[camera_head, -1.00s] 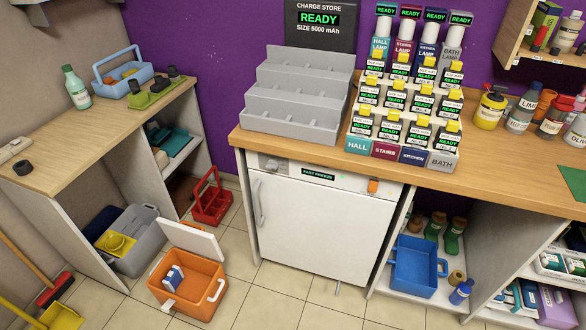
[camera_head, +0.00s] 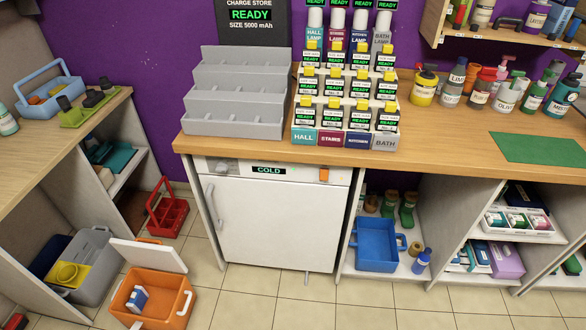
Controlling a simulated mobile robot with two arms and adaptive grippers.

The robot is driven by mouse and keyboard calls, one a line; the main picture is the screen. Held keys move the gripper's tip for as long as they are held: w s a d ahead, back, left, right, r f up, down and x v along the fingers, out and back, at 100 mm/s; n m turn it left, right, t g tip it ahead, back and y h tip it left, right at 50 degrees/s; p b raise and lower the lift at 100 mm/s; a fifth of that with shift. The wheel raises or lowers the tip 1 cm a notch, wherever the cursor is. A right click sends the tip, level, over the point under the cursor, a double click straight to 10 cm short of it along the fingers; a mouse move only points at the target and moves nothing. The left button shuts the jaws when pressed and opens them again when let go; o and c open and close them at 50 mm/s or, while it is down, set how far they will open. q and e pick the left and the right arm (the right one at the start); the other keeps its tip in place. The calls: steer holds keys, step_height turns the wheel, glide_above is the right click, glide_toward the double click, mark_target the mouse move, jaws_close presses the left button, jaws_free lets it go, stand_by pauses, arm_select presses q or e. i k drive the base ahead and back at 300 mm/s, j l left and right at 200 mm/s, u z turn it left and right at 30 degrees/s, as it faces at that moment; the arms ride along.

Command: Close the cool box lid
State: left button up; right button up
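The orange cool box (camera_head: 172,308) stands on the tiled floor at the lower left, in front of the grey crate and the counter. Its white lid (camera_head: 148,255) is raised and tilted back at the rear edge, so the box is open. A small blue and white carton (camera_head: 137,298) lies inside. White handles show at the box's sides. Neither of my grippers is in view.
A grey crate (camera_head: 98,279) with yellow items stands left of the cool box. A red carrier (camera_head: 168,216) stands behind it. The white freezer (camera_head: 272,222) under the counter reads "COLD". Tiled floor right of the box is clear.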

mark_target(159, 255)
steer(key=u, duration=1.25)
